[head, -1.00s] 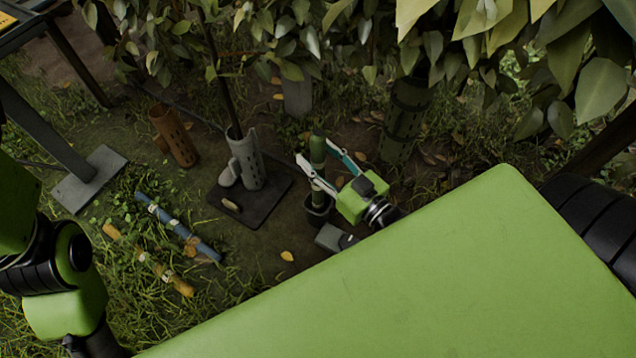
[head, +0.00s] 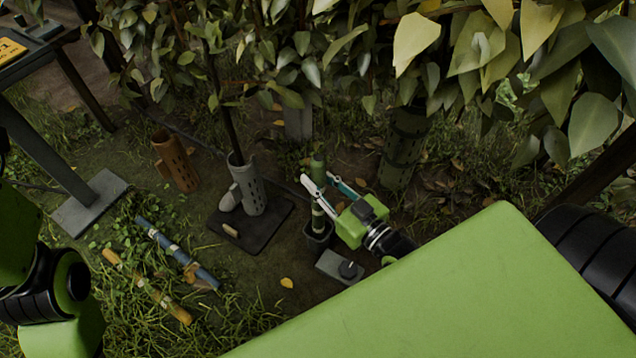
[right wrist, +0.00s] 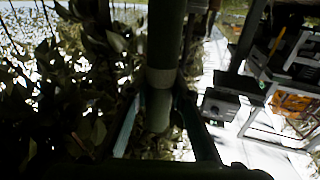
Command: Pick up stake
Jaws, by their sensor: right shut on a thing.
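A green stake (head: 318,166) with pale bands stands upright in a small dark square holder (head: 318,238). My right gripper (head: 319,188) reaches in from the right and is shut on the stake at its middle. In the right wrist view the stake (right wrist: 165,40) runs down between the two fingers, with a pale band near the grip. A blue stake (head: 178,252) and an orange-yellow stake (head: 147,287) lie on the grass at the left. My left arm shows at the left edge, but its gripper is out of view.
A grey perforated tube (head: 252,190) around a trunk stands on a dark base plate (head: 257,232). A brown tube (head: 176,162) is behind it at left; a dark green tube (head: 402,150) is behind the gripper. A grey box (head: 340,266) sits near the holder. Leaves hang above.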

